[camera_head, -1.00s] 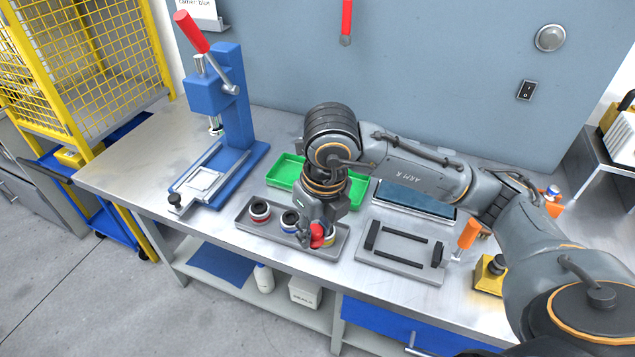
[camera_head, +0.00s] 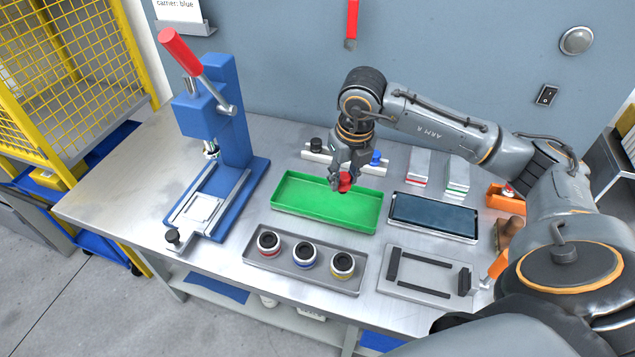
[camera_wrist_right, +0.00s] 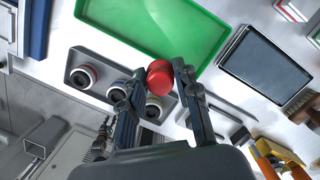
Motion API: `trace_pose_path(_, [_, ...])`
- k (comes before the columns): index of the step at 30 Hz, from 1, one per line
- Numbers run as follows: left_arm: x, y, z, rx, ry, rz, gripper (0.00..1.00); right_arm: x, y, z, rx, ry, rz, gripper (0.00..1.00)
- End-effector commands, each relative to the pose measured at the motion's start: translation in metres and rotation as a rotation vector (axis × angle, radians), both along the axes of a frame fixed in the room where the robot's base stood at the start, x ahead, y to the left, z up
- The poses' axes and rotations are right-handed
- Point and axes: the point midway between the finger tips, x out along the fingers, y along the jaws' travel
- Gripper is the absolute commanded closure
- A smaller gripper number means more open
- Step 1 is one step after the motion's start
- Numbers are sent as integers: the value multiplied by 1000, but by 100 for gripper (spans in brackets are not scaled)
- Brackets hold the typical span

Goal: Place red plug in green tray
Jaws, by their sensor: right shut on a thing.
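The red plug (camera_head: 344,181) is held between the fingers of my right gripper (camera_head: 343,183), which is shut on it. In the head view the plug appears over the back right part of the green tray (camera_head: 325,210). In the right wrist view the red plug (camera_wrist_right: 160,76) sits between the fingertips, with the empty green tray (camera_wrist_right: 160,25) beyond it. The plug looks raised above the tray; its exact height is hard to tell. My left gripper does not show.
A grey tray (camera_head: 251,255) with several ringed cylinders stands in front of the green tray. A blue press (camera_head: 235,130) is at left. A dark-topped pad (camera_head: 435,217) and grey fixture (camera_head: 428,290) are at right. A rack with black and blue knobs (camera_head: 376,158) stands behind.

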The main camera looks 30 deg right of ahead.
Motion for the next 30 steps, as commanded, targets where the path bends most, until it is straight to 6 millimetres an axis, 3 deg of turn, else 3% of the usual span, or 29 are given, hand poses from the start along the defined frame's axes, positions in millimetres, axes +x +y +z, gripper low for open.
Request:
trace_pose_path(3, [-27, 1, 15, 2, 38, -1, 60, 30, 8, -8, 3, 2, 0, 91])
trace_pose_path(5, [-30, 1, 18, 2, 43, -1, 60, 40, 10, -23, 3, 5, -1, 91])
trace_pose_path(8, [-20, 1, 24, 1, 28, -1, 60, 55, 13, -42, 2, 4, -1, 91])
trace_pose_path(12, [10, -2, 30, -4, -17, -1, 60, 70, 15, -59, 0, 0, 0, 91])
trace_pose_path(17, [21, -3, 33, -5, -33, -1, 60, 77, 17, -69, 1, 0, 1, 91])
trace_pose_path(24, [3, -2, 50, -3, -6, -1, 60, 79, 17, -98, 0, 2, 0, 91])
trace_pose_path(30, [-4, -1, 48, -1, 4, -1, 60, 79, 16, -104, 0, -1, 1, 91])
